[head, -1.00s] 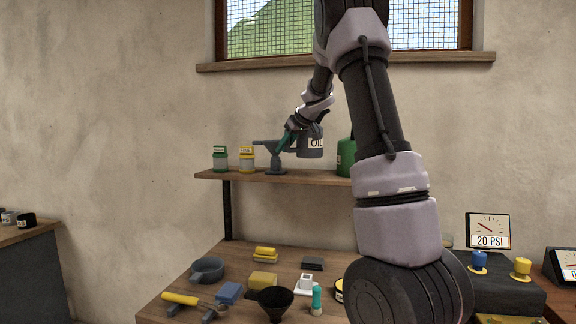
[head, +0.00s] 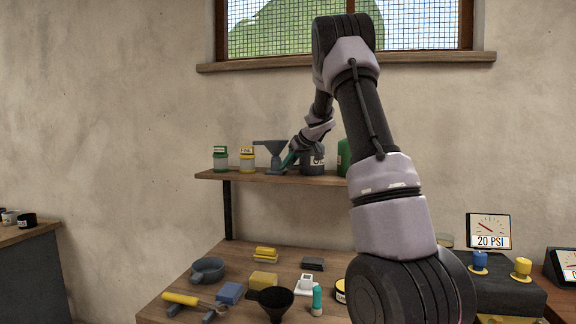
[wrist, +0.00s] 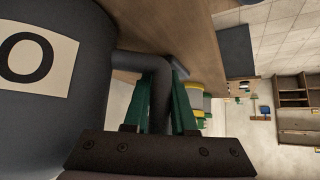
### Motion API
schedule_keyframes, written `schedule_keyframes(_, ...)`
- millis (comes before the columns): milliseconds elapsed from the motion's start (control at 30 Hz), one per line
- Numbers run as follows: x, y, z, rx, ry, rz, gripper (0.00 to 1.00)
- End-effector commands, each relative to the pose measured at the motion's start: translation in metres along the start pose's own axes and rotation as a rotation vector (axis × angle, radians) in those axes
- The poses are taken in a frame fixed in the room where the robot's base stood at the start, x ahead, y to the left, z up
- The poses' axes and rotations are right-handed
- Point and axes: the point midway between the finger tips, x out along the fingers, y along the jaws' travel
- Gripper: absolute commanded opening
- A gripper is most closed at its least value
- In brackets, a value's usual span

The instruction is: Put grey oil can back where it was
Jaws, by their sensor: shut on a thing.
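The grey oil can (head: 318,166), with a white label, is at the wooden shelf (head: 230,176), between a grey funnel-topped item (head: 270,146) and a green can (head: 344,158). It looks upright, with its base at shelf level; I cannot tell if it bears fully on the board. My gripper (head: 291,158) is at the can's left side. In the wrist view the can's body (wrist: 50,110) fills the left, and my green fingers (wrist: 168,112) are shut around its dark handle. My arm hides part of the shelf's right side.
Two small labelled containers, green (head: 220,158) and yellow (head: 247,159), stand at the shelf's left end. The bench below holds a grey pan (head: 207,269), a black funnel (head: 275,301) and several other items. A gauge (head: 489,231) stands at right.

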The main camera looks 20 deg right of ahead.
Motion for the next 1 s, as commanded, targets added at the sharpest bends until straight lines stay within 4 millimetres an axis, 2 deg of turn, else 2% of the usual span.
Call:
schedule_keyframes(367,0.002,0.001,0.001,0.0,0.003,0.002,0.0)
schedule_keyframes(400,0.002,0.0,0.002,0.001,0.001,0.001,0.4)
schedule_keyframes(433,0.002,0.0,0.002,0.001,0.001,0.001,0.51)
schedule_keyframes(467,0.002,0.0,0.002,0.001,0.001,0.001,0.55)
schedule_keyframes(800,0.0,0.001,0.0,0.0,0.001,0.001,0.55)
schedule_keyframes(867,-0.005,0.001,-0.001,0.0,0.002,0.001,0.55)
schedule_keyframes(1000,-0.028,0.001,-0.002,0.001,0.004,0.003,0.55)
